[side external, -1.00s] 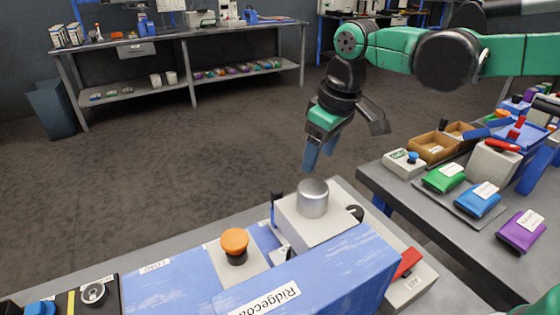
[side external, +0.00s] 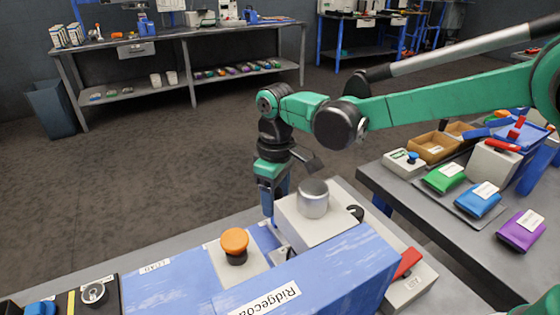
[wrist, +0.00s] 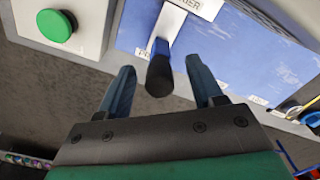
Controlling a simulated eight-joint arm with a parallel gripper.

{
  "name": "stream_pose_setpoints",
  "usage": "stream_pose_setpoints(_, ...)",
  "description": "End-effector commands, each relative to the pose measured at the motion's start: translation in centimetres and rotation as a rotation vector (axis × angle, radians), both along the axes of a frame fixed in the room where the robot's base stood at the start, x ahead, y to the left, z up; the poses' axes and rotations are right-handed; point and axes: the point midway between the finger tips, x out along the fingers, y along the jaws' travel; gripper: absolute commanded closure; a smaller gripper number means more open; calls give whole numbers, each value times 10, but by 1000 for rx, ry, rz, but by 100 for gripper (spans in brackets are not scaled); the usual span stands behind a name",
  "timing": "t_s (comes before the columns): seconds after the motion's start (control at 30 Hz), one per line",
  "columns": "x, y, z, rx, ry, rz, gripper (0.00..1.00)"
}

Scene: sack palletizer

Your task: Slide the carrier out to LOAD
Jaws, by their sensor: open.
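The carrier (wrist: 172,17) shows in the wrist view as a pale plate at the top, with a partly cut-off label ending in "IER". Its handle (wrist: 160,76), a black knob on a blue stem, stands between my fingers. My gripper (wrist: 160,66) is open, one blue finger on each side of the knob, with gaps visible. In the side view my gripper (side external: 270,205) points down beside the grey-capped press housing and hides the handle. The LOAD label (side external: 155,267) lies on the blue bed (side external: 175,288), to the left of my gripper.
The press housing (side external: 318,228) has a metal cylinder on top. An orange button (side external: 235,241) on a pale box stands between my gripper and the LOAD label. A green button (wrist: 55,25) is at the wrist view's left. Colored sacks (side external: 478,200) lie on the right bench.

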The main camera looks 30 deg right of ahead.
Motion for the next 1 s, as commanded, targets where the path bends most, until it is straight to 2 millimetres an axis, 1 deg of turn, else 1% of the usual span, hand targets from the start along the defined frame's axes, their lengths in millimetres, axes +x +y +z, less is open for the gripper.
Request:
stream_pose_setpoints(0.17, 0, 0, 0, 0, 0, 0, 40)
stream_pose_setpoints(0.2, 0, 0, 0, 0, 0, 0, 46)
stream_pose_setpoints(0.27, 0, 0, 0, 0, 0, 0, 63)
stream_pose_setpoints(0.3, 0, 0, 0, 0, 0, 0, 74)
stream_pose_setpoints(0.4, 0, 0, 0, 0, 0, 0, 100)
stream_pose_setpoints(1.0, 0, 0, 0, 0, 0, 0, 100)
